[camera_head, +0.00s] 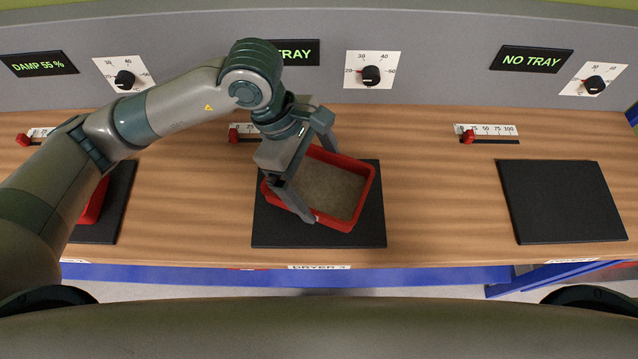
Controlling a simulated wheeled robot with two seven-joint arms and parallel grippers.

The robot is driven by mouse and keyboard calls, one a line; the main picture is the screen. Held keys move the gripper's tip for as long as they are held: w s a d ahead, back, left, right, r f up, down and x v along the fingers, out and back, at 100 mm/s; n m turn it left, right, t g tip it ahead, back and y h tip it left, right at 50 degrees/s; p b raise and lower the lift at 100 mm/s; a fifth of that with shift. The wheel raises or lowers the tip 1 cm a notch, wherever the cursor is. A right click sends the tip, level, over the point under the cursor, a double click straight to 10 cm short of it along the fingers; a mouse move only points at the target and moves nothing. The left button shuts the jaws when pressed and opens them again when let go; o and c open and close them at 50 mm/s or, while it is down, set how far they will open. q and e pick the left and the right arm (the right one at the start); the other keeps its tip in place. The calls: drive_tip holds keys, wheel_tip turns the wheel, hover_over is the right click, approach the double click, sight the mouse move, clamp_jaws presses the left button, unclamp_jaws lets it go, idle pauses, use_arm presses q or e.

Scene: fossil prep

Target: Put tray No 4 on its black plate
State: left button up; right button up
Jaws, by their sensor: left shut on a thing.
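A red tray (352,222) with grey-brown material inside is over the middle black plate (374,235), turned at an angle to the plate's edges. Its number is not visible. My left gripper (316,184) is shut on the tray at its left side, and its fingers and wrist hide part of the rim. I cannot tell whether the tray touches the plate or hangs just above it. A label on the bench edge below this plate reads "DRYER 4" (319,267). My right gripper is not in view.
The right black plate (562,201) is empty, under a display reading "NO TRAY" (532,60). Another red tray (95,203) sits on the left plate (118,205), partly behind my arm. Dials and red sliders (468,137) line the back.

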sight(317, 187)
use_arm(q)
wheel_tip(317, 187, down, 3)
drive_tip(key=shift+r+p, duration=0.2)
drive_tip(key=shift+p, duration=0.6)
drive_tip(key=shift+f, duration=0.65)
drive_tip(key=shift+f, duration=0.15)
drive_tip(key=o, duration=1.1)
drive_tip(key=shift+r, duration=0.2)
